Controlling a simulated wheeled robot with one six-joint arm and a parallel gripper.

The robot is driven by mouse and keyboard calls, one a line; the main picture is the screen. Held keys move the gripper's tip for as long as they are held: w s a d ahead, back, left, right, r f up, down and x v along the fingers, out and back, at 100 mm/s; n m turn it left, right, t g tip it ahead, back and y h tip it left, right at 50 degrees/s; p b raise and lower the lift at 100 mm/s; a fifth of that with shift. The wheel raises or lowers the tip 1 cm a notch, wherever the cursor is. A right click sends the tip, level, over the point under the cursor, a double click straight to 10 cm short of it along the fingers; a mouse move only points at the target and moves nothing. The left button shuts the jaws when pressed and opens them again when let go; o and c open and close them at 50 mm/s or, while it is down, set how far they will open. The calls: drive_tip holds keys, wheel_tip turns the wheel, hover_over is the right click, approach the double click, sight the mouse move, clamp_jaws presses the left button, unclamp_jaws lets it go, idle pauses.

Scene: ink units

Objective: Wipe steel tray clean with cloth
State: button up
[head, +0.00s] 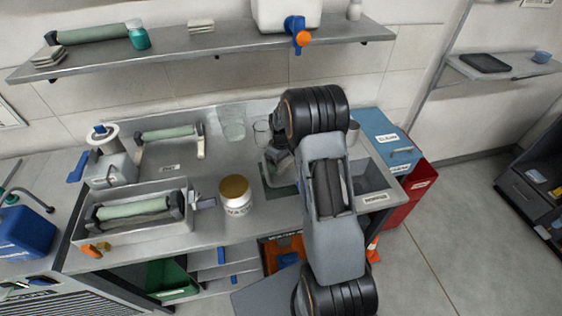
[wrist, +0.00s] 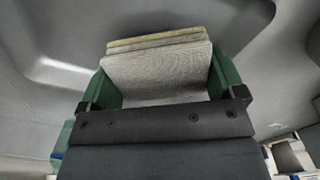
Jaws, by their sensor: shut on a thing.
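My gripper (wrist: 162,68) is shut on a folded pale cloth (wrist: 155,78), held between its two green fingers in the wrist view. Smooth grey metal with curved edges, which looks like the steel tray (wrist: 50,45), fills the wrist view behind the cloth. I cannot tell whether the cloth touches it. In the head view, my gripper (head: 277,160) is low over the right part of the steel bench. My arm hides most of the area there, and I cannot make out the cloth or clearly tell the tray's outline.
A jar with a gold lid (head: 235,190) stands left of my gripper on the bench (head: 215,222). Glass beakers (head: 233,122) stand behind. Roller units (head: 135,212) fill the bench's left. A blue box (head: 383,140) and a red bin (head: 410,195) are at the right.

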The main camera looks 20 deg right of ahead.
drive_tip(key=shift+f+b, duration=0.55)
drive_tip(key=shift+f, duration=0.2)
drive_tip(key=shift+w+d+r, duration=0.1)
drive_tip(key=shift+w+d, duration=0.1)
drive_tip(key=shift+w, duration=0.65)
drive_tip(key=shift+w+d+r, duration=0.1)
drive_tip(key=shift+w+d, duration=0.05)
drive_tip(key=shift+w, duration=0.7)
drive_tip(key=shift+w+f+b, duration=0.1)
drive_tip(key=shift+f+b, duration=0.1)
drive_tip(key=shift+b, duration=0.2)
drive_tip(key=shift+s+a+f, duration=0.15)
drive_tip(key=shift+s+a, duration=0.05)
drive_tip(key=shift+s, duration=0.8)
drive_tip(key=shift+s+a+f, duration=0.1)
drive_tip(key=shift+s+a, duration=0.05)
drive_tip(key=shift+s, duration=0.8)
drive_tip(key=shift+r, duration=0.1)
drive_tip(key=shift+w+r+p, duration=0.15)
drive_tip(key=shift+r+p, duration=1.5)
drive_tip(key=shift+r, duration=1.4)
